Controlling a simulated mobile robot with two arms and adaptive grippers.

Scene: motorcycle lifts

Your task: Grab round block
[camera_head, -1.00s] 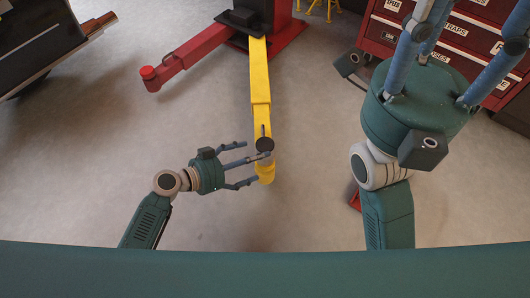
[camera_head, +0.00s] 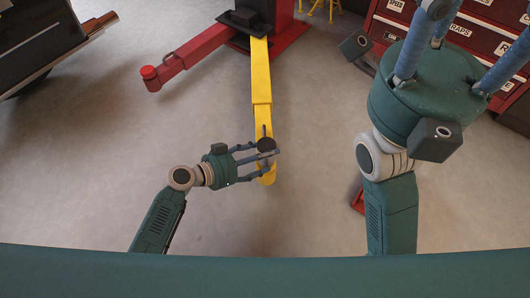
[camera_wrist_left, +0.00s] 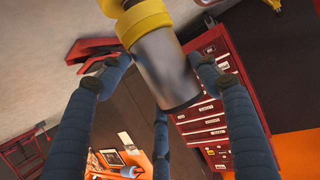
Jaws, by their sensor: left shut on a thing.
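The round block is a dark grey cylinder (camera_head: 266,145) at the near end of the yellow lift arm (camera_head: 261,85). In the left wrist view the grey cylinder (camera_wrist_left: 166,72) meets a yellow collar (camera_wrist_left: 143,20). My left gripper (camera_head: 268,153) is shut on the cylinder, its fingers around the sides. In the left wrist view one finger is on each side of it and a third is partly hidden below. My right gripper (camera_head: 442,50) is large and close to the head camera at the right; its fingers run toward the top edge and their tips are not clear.
A red lift arm (camera_head: 190,55) reaches left from the lift base (camera_head: 285,40). A red drawer cabinet (camera_head: 485,50) stands at the upper right. A dark platform (camera_head: 40,40) fills the upper left. Grey floor (camera_head: 100,170) is open at the left.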

